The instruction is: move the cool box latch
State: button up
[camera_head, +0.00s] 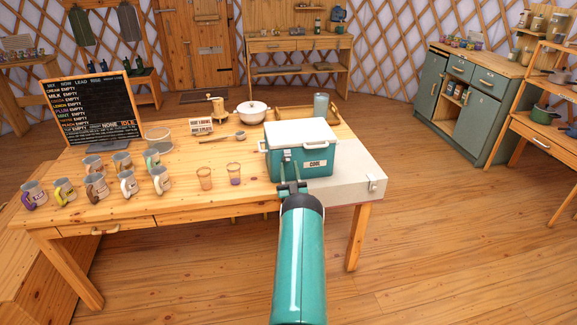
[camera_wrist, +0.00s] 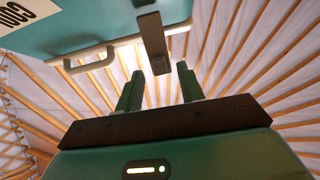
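The cool box (camera_head: 300,158) is teal with a white lid and a "COOL" label, and it stands at the right end of the wooden table. Its latch (camera_head: 287,155) is a small grey tab on the front face. In the wrist view the latch (camera_wrist: 153,42) hangs down from the box (camera_wrist: 80,20), just beyond my fingertips. My gripper (camera_wrist: 158,88) is open, with its two green fingers apart and nothing between them. In the head view my gripper (camera_head: 290,180) is at the box's front, partly hidden by my arm. I cannot tell whether it touches the latch.
A white handle (camera_wrist: 90,60) sticks out beside the latch. Two cups (camera_head: 220,178) and several mugs (camera_head: 128,182) stand to the left on the wooden table (camera_head: 180,205). A pale panel (camera_head: 350,180) with a small fitting lies right of the box.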

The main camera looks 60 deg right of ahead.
jog(key=v, duration=1.2)
jog(key=shift+r+y, duration=0.2)
jog(key=shift+y, duration=0.1)
